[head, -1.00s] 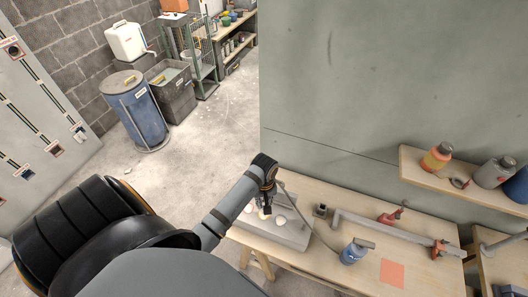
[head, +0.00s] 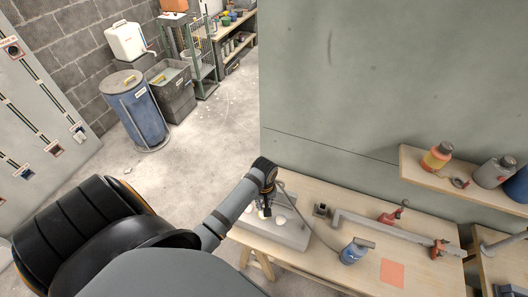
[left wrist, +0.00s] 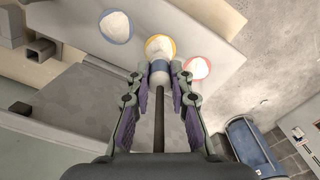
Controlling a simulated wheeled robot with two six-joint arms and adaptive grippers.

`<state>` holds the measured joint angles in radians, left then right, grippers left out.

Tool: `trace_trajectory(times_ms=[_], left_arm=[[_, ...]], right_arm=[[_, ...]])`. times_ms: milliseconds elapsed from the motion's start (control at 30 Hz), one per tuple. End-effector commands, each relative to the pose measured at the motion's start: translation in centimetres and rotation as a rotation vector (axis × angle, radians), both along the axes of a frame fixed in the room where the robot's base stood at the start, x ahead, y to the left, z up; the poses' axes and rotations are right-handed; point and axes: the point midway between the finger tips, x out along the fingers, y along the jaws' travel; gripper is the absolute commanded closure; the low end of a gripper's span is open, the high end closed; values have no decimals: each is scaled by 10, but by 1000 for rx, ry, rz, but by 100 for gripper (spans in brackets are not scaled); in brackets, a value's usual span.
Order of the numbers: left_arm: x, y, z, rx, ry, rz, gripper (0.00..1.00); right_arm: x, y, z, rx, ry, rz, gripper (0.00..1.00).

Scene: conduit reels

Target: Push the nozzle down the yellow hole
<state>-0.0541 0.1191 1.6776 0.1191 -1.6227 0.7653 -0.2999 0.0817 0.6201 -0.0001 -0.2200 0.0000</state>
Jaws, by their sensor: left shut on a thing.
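My left gripper (head: 265,208) points down over the grey block (head: 290,236) on the workbench. In the left wrist view its fingers (left wrist: 160,72) are shut on the nozzle (left wrist: 160,77), a pale tip with a blue-grey band and a dark hose (left wrist: 159,120) running back between the fingers. The nozzle tip overlaps the near rim of the yellow hole (left wrist: 160,46); I cannot tell whether it is inside. The blue-ringed hole (left wrist: 117,27) is on the left and the red-ringed hole (left wrist: 197,68) on the right. My right gripper is not in view.
A blue drum (head: 137,115) stands on the floor at left.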

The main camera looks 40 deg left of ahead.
Motion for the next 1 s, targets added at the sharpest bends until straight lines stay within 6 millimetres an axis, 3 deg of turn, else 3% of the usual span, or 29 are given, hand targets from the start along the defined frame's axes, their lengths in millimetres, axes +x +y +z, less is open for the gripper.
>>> trace_trajectory(times_ms=[1000], left_arm=[[0,0,-16,0,0,0,100]], right_arm=[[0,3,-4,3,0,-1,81]])
